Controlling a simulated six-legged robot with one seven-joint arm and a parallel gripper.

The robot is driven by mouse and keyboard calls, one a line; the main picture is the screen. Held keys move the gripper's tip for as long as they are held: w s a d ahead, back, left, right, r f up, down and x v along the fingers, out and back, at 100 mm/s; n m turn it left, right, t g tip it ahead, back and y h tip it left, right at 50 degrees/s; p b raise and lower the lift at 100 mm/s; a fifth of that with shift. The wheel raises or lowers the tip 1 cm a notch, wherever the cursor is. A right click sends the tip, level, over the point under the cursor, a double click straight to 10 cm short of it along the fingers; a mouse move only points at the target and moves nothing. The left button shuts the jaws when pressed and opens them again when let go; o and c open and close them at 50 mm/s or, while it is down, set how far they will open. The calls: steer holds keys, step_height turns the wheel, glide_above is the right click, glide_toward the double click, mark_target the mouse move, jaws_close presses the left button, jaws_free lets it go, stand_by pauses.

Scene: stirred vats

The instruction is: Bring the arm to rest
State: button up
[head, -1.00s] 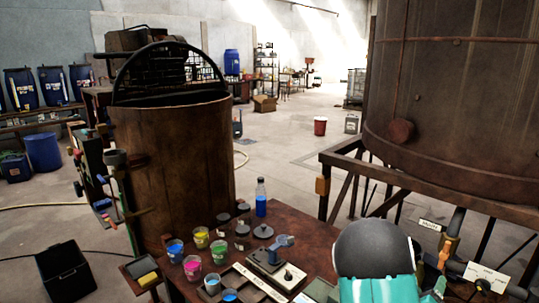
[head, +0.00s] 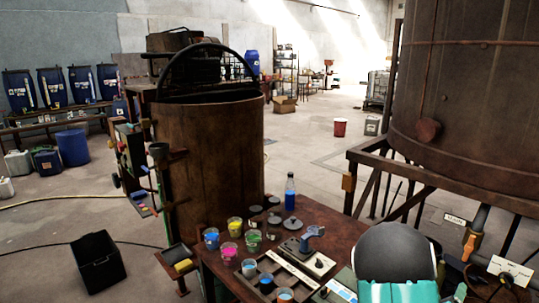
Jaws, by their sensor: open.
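A dark rounded link with a teal part, mine, shows at the bottom right of the head view (head: 395,262). It stands in front of the right side of the rusty worktable (head: 325,218). My gripper is not visible in this frame. On the table are several small cups of coloured paint, among them a yellow one (head: 235,227) and a magenta one (head: 229,251). A bottle of blue liquid (head: 290,194) stands upright at the table's back edge. A small scale-like device with a blue-grey scoop (head: 313,232) is by the table's middle.
A large rusty vat (head: 208,150) stands behind the table to the left. A bigger tank (head: 470,110) on a metal frame (head: 365,160) fills the right. A black bin (head: 97,262) is on the floor at left. Open floor lies between the vats.

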steer(key=w+a+r+m+y, duration=0.1)
steer(key=a+r+y, duration=0.25)
steer(key=a, duration=0.45)
steer(key=a+r+m+g+y, duration=0.1)
steer(key=a+r+y, duration=0.25)
steer(key=a, duration=0.35)
steer(key=w+a+r+m+y, duration=0.15)
steer(key=a+y, duration=0.25)
steer(key=a, duration=0.4)
steer(key=s+a+r+n+g+y, duration=0.1)
steer(key=s+a+r+g, duration=0.1)
steer(key=s+a+r, duration=0.2)
steer(key=s+a+r+n+g+y, duration=0.1)
steer(key=s+a+r, duration=0.3)
steer(key=s+a, duration=0.6)
steer(key=s+g+y, duration=0.1)
steer(key=s, duration=0.7)
steer(key=shift+a+r+g, duration=0.2)
steer(key=shift+a+g, duration=0.05)
steer(key=shift+g, duration=0.15)
steer(key=c, duration=0.8)
steer(key=shift+d, duration=0.15)
